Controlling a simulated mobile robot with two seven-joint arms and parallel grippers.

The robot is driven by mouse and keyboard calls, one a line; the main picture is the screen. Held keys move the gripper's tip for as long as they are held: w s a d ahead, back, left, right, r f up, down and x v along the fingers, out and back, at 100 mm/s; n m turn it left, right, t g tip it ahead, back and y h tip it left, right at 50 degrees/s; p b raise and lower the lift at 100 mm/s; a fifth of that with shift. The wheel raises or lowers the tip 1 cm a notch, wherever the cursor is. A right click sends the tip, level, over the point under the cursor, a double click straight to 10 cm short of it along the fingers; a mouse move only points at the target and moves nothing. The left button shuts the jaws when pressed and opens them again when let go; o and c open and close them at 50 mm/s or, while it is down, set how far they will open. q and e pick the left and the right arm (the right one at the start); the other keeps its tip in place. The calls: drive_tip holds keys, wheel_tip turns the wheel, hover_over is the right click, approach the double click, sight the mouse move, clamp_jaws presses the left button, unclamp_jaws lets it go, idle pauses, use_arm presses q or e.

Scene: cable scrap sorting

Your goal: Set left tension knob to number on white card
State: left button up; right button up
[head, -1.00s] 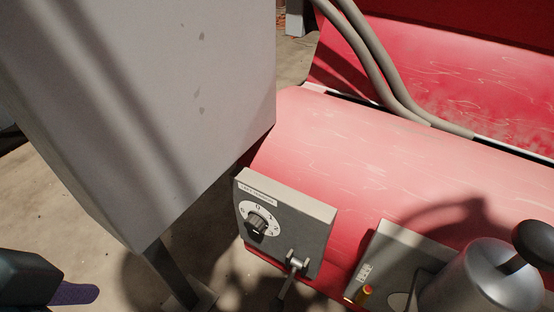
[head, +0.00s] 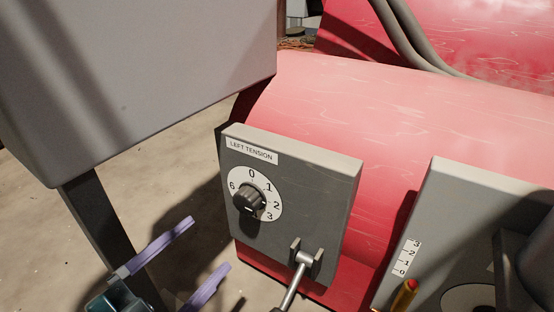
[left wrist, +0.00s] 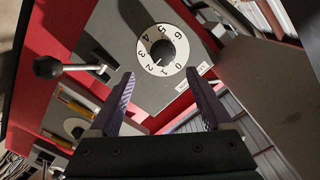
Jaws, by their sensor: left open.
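The left tension knob (head: 249,200) is black and ridged. It sits on a white numbered dial (head: 270,206) on a grey panel (head: 320,195) labelled "LEFT TENSION". A small light mark shows on the knob's lower face, but I cannot tell which number it indicates. In the left wrist view the knob (left wrist: 162,52) lies just beyond and between the fingertips. My left gripper (head: 209,244) has purple fingers, open and empty, in front of the panel, lower left of the knob and apart from it. It also shows open in the left wrist view (left wrist: 160,74). I cannot make out a separate white number card.
A lever bracket (head: 305,260) sticks out below the dial. At right, another grey panel (head: 455,215) carries a small scale (head: 407,258) and an orange-tipped pointer (head: 405,295). A big grey box (head: 140,80) on a leg stands left. Red machine body (head: 420,115) lies behind.

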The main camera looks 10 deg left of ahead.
sight(244, 205)
use_arm(q)
drive_tip(key=b+x, duration=0.4)
drive_tip(key=x, duration=0.4)
drive_tip(key=shift+w+d+r+b, duration=0.2)
drive_tip(key=shift+w+b, duration=0.15)
drive_tip(key=shift+b, duration=0.05)
drive_tip(key=shift+w+d+r, duration=0.15)
drive_tip(key=shift+w, duration=0.3)
clamp_jaws()
